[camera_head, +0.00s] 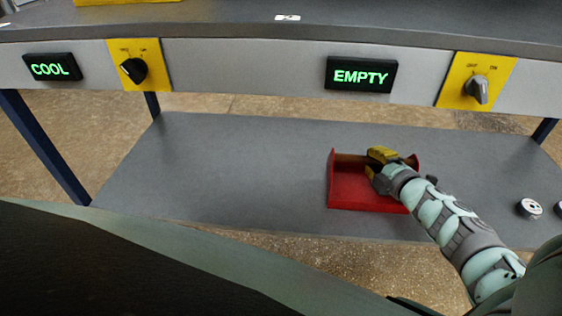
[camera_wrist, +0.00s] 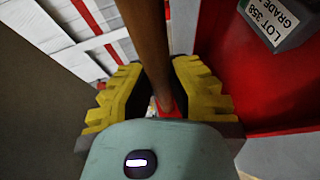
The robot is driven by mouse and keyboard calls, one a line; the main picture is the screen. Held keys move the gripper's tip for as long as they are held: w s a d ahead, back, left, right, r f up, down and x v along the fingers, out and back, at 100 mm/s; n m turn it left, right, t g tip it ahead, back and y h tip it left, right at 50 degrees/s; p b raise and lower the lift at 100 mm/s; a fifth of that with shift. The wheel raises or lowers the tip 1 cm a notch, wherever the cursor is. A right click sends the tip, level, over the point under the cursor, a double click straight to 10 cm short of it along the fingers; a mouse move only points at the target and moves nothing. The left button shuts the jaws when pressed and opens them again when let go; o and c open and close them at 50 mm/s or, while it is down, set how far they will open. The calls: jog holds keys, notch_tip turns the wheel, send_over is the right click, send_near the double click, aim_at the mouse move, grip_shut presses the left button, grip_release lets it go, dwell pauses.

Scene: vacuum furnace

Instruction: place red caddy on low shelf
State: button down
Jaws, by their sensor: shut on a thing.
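The red caddy (camera_head: 365,190) is at the low shelf (camera_head: 240,165), right of the shelf's middle. It looks level, and I cannot tell whether its base touches the shelf. A brown handle bar (camera_wrist: 147,45) crosses its top. My gripper (camera_head: 378,162) is shut on this handle from the right. In the wrist view the yellow fingers of my gripper (camera_wrist: 157,92) lie on both sides of the handle. A grey block with a "LOT 358 GRADE" label (camera_wrist: 275,18) shows against the red caddy wall. My arm hides the caddy's right front part.
Two small round white-topped things (camera_head: 530,208) lie at the shelf's right end. The shelf's left half is clear. Above it runs the upper worktop (camera_head: 260,30), with a COOL display (camera_head: 52,67), an EMPTY display (camera_head: 361,75) and two knobs on yellow plates (camera_head: 478,82).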

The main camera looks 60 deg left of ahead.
jog(key=shift+a, duration=0.15)
jog(key=c, duration=1.1)
grip_release()
jog(key=shift+w, duration=0.1)
jog(key=shift+o, duration=0.2)
jog(key=shift+r, duration=0.2)
jog(key=shift+d, duration=0.5)
jog(key=p+v, duration=0.2)
jog(key=v, duration=0.9)
